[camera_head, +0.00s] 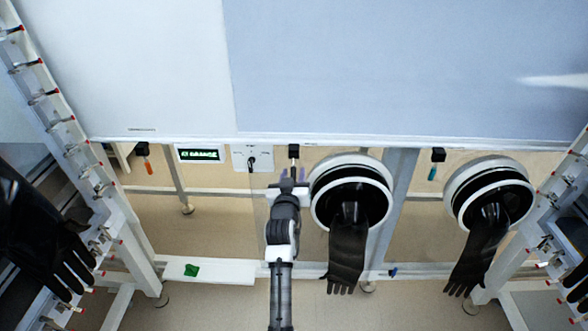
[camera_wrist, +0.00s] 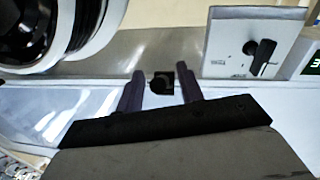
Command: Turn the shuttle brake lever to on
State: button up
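A black lever (camera_head: 251,162) sits on a small white plate (camera_head: 238,152) under the cabinet's lower edge, left of my gripper. In the wrist view the lever (camera_wrist: 262,52) shows at the upper right, its arm slanted. The plate's labels are too small to read, so I cannot tell its setting or confirm that it is the shuttle brake. My gripper (camera_head: 294,174) is open, its two dark purple fingers apart. In the wrist view the fingers (camera_wrist: 160,72) stand on either side of a small black block (camera_wrist: 162,83); I cannot tell whether they touch it. Nothing is visibly held.
A glove port (camera_head: 352,192) with a hanging black glove is just right of my gripper; another port (camera_head: 489,192) is farther right. A green-lit display (camera_head: 199,154) is left of the plate. Orange (camera_head: 148,166) and teal (camera_head: 432,173) handles hang from black mounts. Racks stand at both sides.

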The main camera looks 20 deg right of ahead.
jog(key=shift+x, duration=1.05)
grip_shut()
